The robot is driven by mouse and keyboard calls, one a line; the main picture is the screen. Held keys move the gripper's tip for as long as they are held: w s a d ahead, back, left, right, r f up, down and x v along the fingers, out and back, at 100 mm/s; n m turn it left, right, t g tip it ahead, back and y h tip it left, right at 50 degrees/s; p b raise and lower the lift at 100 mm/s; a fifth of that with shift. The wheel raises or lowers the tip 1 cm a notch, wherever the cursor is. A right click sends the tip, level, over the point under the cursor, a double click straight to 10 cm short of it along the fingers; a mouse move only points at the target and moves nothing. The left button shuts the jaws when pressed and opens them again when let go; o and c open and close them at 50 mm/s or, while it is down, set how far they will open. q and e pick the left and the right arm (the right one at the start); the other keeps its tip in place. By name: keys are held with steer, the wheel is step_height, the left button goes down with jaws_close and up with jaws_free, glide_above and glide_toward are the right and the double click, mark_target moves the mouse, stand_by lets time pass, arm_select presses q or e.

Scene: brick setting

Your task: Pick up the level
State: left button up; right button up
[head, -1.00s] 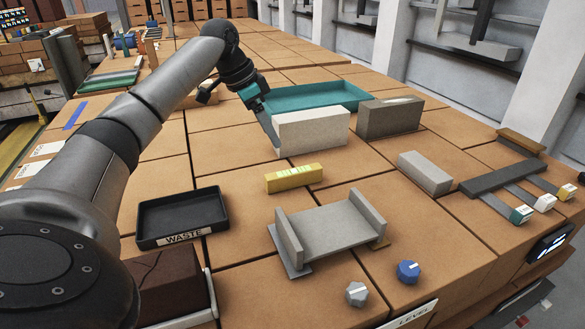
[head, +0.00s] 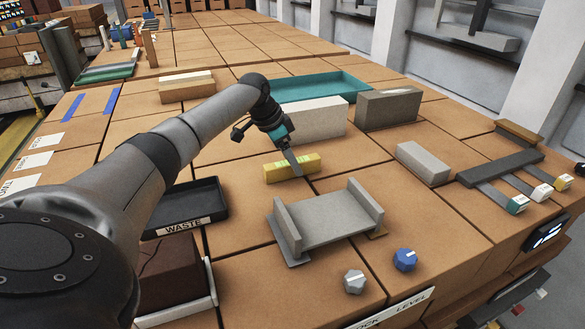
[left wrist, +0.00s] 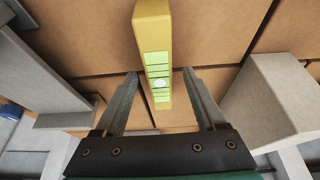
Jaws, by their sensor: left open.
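The level is a yellow bar with a light green window. In the head view the level (head: 280,168) lies on the brown tabletop, between the grey channel-shaped holder and a pale block. My left gripper (head: 298,172) is just above it, pointing down, and hides a little of it. In the left wrist view the level (left wrist: 152,40) runs away from me between the two open fingers of the left gripper (left wrist: 160,85). Clear space shows on both sides of it, so the fingers do not grip it. My right gripper is in neither view.
The grey holder (head: 325,225) stands in front of the level. A pale block (head: 318,120) and a darker block (head: 388,108) stand behind it. A black waste tray (head: 205,205) is to the left. Two knobs, one grey (head: 354,281) and one blue (head: 404,260), are near the front edge.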

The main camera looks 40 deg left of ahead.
arm_select(q)
steer(key=shift+w+d+f, duration=0.1)
steer(key=shift+w+f, duration=0.1)
steer(key=shift+f, duration=0.45)
jaws_close()
steer(key=shift+r, duration=0.1)
